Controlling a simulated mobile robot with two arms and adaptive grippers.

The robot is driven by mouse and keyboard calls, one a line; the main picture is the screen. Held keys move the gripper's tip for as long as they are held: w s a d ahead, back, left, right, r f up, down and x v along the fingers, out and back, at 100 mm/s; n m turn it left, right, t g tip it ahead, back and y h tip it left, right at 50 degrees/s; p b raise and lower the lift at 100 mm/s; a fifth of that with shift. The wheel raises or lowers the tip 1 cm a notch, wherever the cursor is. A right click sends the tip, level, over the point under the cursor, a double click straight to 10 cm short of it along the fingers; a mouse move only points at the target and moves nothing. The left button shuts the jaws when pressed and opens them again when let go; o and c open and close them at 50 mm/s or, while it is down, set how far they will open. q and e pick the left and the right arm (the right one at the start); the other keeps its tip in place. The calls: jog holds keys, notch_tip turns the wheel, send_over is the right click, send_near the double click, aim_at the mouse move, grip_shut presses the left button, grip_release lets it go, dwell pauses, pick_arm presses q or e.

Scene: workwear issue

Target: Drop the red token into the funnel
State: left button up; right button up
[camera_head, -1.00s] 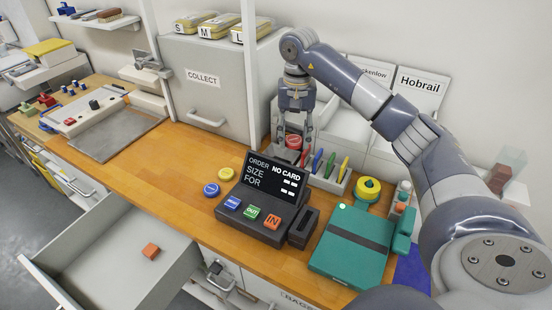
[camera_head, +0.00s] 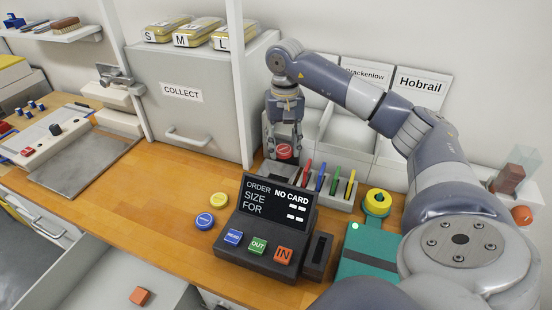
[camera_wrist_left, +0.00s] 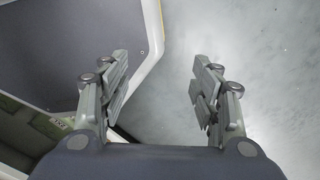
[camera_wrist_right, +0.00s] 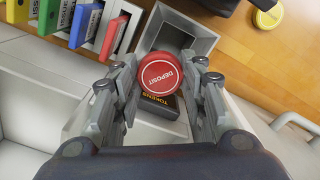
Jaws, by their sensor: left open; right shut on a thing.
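In the head view the token (camera_head: 285,152) shows at the tips of my right gripper (camera_head: 284,138), near the wall. The funnel (camera_wrist_right: 196,38) appears as a grey, square-mouthed hopper below the token in the right wrist view. A dark label reading TOKENS is partly covered by the token. The token is over part of the mouth; its height above it is unclear. My left gripper (camera_wrist_left: 160,78) is open and empty over the floor.
Several coloured folders (camera_head: 322,182) stand in a rack beside the funnel. An order terminal (camera_head: 270,218) stands in front. A yellow token (camera_head: 219,200) and a blue token (camera_head: 205,221) lie on the bench.

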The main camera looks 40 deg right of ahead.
aim_at(282, 149)
jog(key=f, duration=0.1)
jog(key=b, duration=0.1)
jog(key=f, duration=0.1)
jog(key=shift+w+f, duration=0.25)
jog(key=shift+f, duration=0.25)
jog(key=o, duration=0.7)
jog(key=shift+o, duration=1.4)
jog(key=shift+r, duration=0.35)
pick_arm(q)
jog(key=w+f, duration=0.2)
jog(key=shift+w+d+f, duration=0.1)
jog(key=shift+w, duration=0.2)
pick_arm(e)
notch_tip(282, 149, up, 11)
jog(key=shift+r, duration=0.15)
